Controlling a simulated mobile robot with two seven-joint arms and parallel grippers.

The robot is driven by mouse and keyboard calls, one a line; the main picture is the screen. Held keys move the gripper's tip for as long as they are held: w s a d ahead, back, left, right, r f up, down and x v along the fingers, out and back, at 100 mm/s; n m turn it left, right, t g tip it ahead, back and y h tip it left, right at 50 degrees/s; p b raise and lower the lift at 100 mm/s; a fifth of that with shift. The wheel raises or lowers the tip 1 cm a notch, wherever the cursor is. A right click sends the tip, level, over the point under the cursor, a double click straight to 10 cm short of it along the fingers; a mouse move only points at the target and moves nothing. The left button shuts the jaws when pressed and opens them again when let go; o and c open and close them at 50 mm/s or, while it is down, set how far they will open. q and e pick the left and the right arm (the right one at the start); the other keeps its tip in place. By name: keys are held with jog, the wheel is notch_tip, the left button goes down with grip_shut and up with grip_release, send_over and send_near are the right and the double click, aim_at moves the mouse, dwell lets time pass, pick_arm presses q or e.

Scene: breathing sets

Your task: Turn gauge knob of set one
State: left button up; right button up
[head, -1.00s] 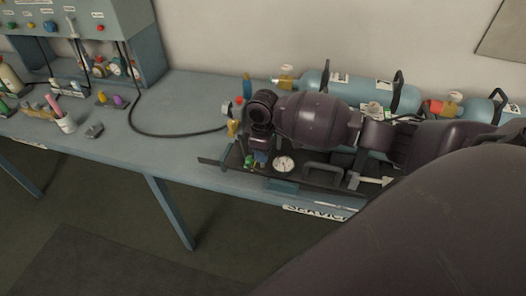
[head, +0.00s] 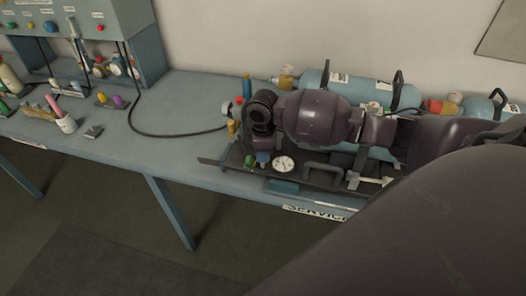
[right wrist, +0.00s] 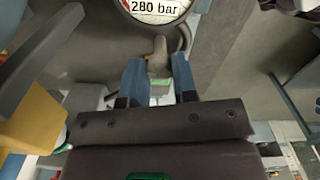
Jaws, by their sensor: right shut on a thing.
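The gauge of the set on the dark board shows as a white round dial (head: 284,164) in the head view. Its dial (right wrist: 155,9) reads "280 bar" at the top of the right wrist view. My right gripper (head: 262,158) is just left of the dial, low over the board. In the right wrist view the blue fingers of my right gripper (right wrist: 158,72) are on both sides of a small grey knob (right wrist: 158,56), shut on it. A green patch shows between the fingers. My right wrist hides part of the set. My left gripper is not in view.
Blue cylinders (head: 335,84) with black handles lie behind my right arm. A black hose (head: 165,134) runs over the bench to a panel box (head: 95,25) at the left. A cup (head: 67,124) and small parts stand there. The middle-left bench is mostly clear.

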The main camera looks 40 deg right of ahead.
jog(key=o, duration=0.9)
jog(key=shift+r, duration=0.1)
notch_tip(320, 180, up, 11)
jog(key=shift+f+b, duration=0.15)
jog(key=shift+b, duration=0.15)
